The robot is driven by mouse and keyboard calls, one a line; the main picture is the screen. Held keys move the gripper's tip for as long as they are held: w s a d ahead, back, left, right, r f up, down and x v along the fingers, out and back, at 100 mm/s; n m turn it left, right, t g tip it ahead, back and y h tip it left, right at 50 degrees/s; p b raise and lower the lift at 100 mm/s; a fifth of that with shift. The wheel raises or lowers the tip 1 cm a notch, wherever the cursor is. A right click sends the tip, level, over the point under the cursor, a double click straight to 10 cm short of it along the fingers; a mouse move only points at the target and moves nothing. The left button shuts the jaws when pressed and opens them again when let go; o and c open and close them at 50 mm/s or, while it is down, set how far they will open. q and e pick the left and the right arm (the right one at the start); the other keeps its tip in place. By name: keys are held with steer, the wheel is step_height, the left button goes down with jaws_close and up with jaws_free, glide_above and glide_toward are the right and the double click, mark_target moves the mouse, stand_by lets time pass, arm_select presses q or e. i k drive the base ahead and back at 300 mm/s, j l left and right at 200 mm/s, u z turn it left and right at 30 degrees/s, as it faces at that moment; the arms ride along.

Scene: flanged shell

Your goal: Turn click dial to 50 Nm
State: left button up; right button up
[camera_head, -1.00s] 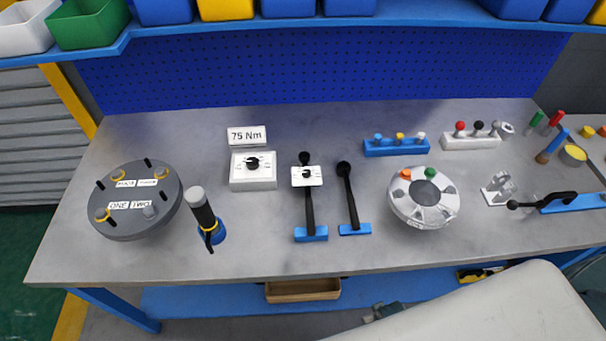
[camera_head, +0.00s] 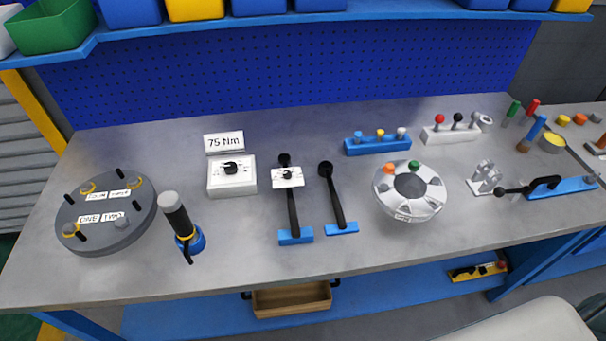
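A white box with a black dial knob (camera_head: 231,168) stands on the bench, left of the middle. A sign reading "75 Nm" (camera_head: 224,142) stands just behind it. To its right, a black-handled wrench (camera_head: 292,208) lies with a blue end block and a white plate bearing a second small black dial (camera_head: 288,176). The scale marks on both dials are too small to read. Neither of my grippers shows in the head view.
A grey flanged disc (camera_head: 105,240) and a black upright tool (camera_head: 178,218) stand at left. A second black handle (camera_head: 333,195) and a silver flanged shell (camera_head: 432,200) lie right of the wrench. Bins (camera_head: 50,28) line the shelf above. The bench front is mostly clear.

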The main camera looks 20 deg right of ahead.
mark_target(287, 173)
steer(key=k+z, duration=0.15)
steer(key=z, duration=0.25)
steer(key=k+j+z, duration=0.1)
steer(key=z, duration=0.35)
steer(key=k+z, duration=0.2)
steer(key=z, duration=0.2)
